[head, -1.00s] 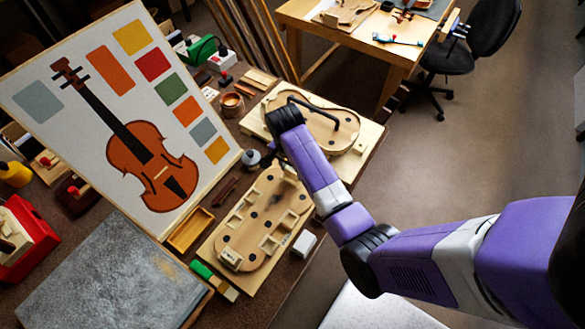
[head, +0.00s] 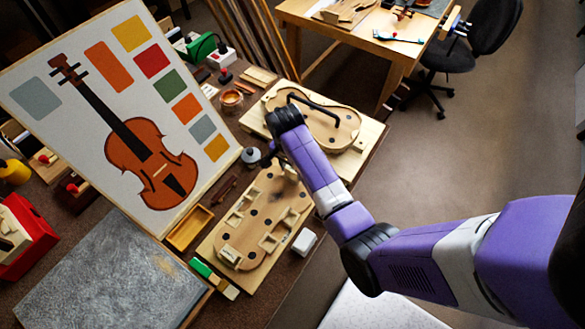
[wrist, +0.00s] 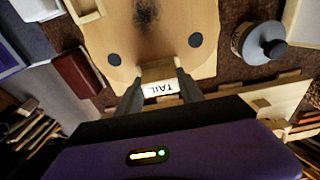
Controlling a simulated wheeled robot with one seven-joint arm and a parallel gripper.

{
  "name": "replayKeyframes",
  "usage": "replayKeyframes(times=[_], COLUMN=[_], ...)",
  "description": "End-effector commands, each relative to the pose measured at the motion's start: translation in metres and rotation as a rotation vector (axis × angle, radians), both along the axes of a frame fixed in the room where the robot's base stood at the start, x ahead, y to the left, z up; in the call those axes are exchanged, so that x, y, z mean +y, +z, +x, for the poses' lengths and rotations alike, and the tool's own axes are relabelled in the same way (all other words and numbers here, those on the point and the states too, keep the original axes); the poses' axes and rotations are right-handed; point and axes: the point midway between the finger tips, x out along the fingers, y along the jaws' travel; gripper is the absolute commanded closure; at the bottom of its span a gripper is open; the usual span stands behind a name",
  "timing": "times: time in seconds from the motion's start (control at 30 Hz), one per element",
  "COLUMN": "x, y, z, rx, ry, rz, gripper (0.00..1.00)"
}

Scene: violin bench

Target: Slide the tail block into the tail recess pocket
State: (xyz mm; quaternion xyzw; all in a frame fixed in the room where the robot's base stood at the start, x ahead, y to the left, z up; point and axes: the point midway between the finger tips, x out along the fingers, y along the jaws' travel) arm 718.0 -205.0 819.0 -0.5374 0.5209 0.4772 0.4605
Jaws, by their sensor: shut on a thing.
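The tail block (wrist: 160,87), a pale wood piece with a white label reading TAIL, is between the fingers of my gripper (wrist: 160,95) in the wrist view. My gripper is shut on it. The block is at the end edge of the violin-shaped mold (wrist: 160,45); the recess is hidden behind it, so I cannot tell how far in it sits. In the head view the mold (head: 262,212) lies on a pale board, and my gripper (head: 268,160) is at its upper end, partly hidden by my arm.
A labelled block (head: 230,257) sits at the mold's lower end. A grey-lidded jar (head: 251,156) stands close to my gripper. A wooden tray (head: 189,229) and a white box (head: 304,241) flank the board. A second violin form (head: 335,130) lies behind.

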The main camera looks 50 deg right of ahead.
Motion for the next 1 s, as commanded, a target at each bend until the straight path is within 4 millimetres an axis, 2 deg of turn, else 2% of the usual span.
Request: replayKeyframes(times=[0.47, 0.5, 0.6, 0.63, 1.0], x=[0.0000, 0.0000, 0.0000, 0.0000, 0.0003], y=[-0.0117, -0.0118, -0.0112, -0.0112, -0.0081], z=[0.0001, 0.0001, 0.0001, 0.0001, 0.0005], rx=[0.000, -0.001, -0.001, -0.001, -0.001], ry=[0.000, 0.000, 0.000, 0.000, 0.000], rz=[0.000, 0.000, 0.000, 0.000, 0.000], gripper=[0.93, 0.54, 0.34, 0.30, 0.30])
